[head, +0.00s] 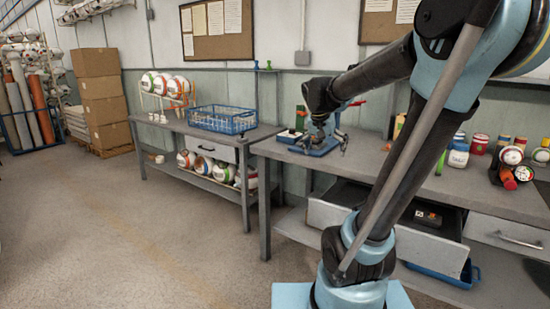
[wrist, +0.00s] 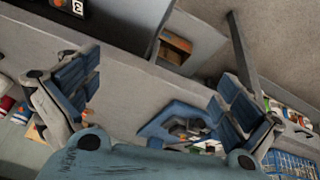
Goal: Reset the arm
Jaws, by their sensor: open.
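My gripper (head: 322,138) is above the workbench (head: 400,172), in the middle of the head view, at the end of my bent arm. In the wrist view its two fingers are spread wide, with nothing held between them (wrist: 160,95). A blue base (head: 316,149) lies on the bench just under and behind the gripper; whether they touch cannot be told. A blue frame with small items (wrist: 165,125) shows between the fingers in the wrist view.
An open drawer (head: 335,213) juts out below the bench. A blue wire basket (head: 222,120) and a rack of balls (head: 167,86) stand on the left table. Jars (head: 458,152) stand at the right. Cardboard boxes (head: 100,100) are stacked at the far left. The floor at left is clear.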

